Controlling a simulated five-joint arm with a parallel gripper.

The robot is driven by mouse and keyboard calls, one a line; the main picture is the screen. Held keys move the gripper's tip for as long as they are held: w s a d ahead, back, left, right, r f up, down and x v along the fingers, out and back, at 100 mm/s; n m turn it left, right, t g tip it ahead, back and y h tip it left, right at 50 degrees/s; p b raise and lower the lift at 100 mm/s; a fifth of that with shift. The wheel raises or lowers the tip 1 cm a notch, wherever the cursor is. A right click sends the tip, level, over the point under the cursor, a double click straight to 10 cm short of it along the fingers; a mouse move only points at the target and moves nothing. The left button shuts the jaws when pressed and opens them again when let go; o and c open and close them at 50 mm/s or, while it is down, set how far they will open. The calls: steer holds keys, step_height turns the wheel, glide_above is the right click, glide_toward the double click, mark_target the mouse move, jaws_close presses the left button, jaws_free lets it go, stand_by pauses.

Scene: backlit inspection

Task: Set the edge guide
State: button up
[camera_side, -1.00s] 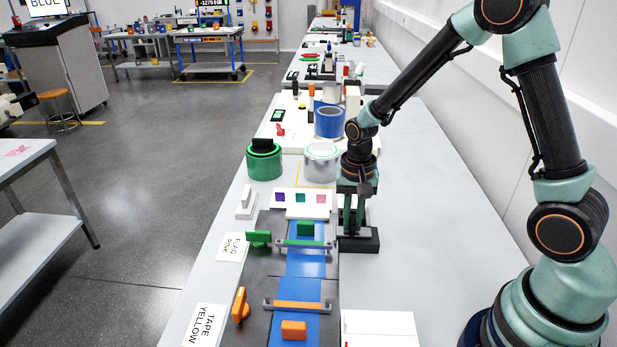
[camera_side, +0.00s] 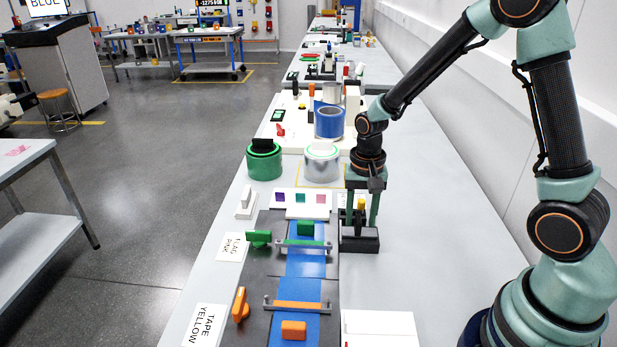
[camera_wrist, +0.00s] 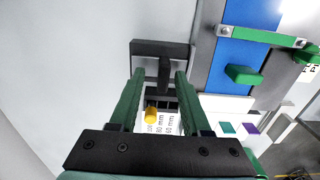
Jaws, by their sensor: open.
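The edge guide is a black block (camera_side: 361,241) on the bench, right of the blue strip. In the wrist view its black bar and stem (camera_wrist: 163,50) show, with a paper scale (camera_wrist: 160,125) marked in mm below it. A yellow knob (camera_wrist: 151,114) stands beside the scale. My gripper (camera_side: 362,222) is open and points down over the guide. In the wrist view my gripper (camera_wrist: 160,76) has one green finger on each side of the stem, with gaps visible. Whether a finger touches the guide cannot be told.
The blue strip (camera_side: 306,264) runs left of the guide, crossed by a green bar (camera_side: 303,243) and an orange bar (camera_side: 298,305).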

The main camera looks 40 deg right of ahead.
step_height(320, 180, up, 11)
stand_by(0.3)
steer(key=s+a+r+n+t, duration=0.2)
steer(key=s+r+n+t, duration=0.3)
steer(key=s+r+n, duration=0.3)
steer(key=shift+s+a+r+n+t, duration=0.15)
steer(key=shift+a+n+t, duration=0.15)
steer(key=shift+a+n, duration=0.15)
